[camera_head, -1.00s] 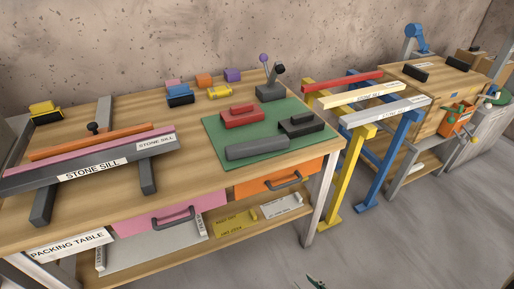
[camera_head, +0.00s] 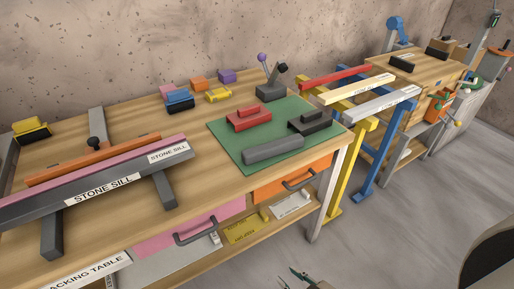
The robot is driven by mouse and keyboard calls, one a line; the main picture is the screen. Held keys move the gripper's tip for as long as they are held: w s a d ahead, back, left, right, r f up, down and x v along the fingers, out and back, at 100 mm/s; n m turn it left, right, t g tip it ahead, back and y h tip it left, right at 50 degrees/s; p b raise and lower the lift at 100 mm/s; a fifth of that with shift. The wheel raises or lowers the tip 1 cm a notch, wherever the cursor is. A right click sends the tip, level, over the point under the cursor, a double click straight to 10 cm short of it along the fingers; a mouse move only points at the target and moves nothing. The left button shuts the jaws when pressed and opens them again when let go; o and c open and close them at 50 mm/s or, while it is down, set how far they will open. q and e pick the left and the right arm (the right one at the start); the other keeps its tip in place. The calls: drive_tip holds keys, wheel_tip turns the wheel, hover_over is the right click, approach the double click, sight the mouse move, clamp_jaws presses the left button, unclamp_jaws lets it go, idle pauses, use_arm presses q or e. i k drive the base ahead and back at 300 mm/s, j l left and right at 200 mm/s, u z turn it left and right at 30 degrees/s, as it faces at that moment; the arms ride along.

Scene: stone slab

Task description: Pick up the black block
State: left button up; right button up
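A black block (camera_head: 310,123) with a raised handle-like top lies on the green mat (camera_head: 225,137), at the mat's right side. A red block (camera_head: 248,117) of similar shape and a long grey block (camera_head: 273,149) lie near it on the mat. My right gripper (camera_head: 298,276) shows only as small dark tips at the bottom edge, well below and in front of the table, apart from every block. It is too small and cut off to tell its opening. My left gripper is out of view.
The packing table (camera_head: 215,185) also bears the stone sill (camera_head: 100,196), a clamp-like stand (camera_head: 270,90) and several small blocks at the back. Red, white and grey bars rest on trestles (camera_head: 345,165) to its right. Other dark blocks (camera_head: 401,63) lie on the farther bench.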

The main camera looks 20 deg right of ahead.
sight(274, 149)
drive_tip(key=j+z, duration=0.25)
drive_tip(key=z, duration=0.2)
drive_tip(key=j+z, duration=0.25)
drive_tip(key=z, duration=0.2)
drive_tip(key=i+j, duration=0.05)
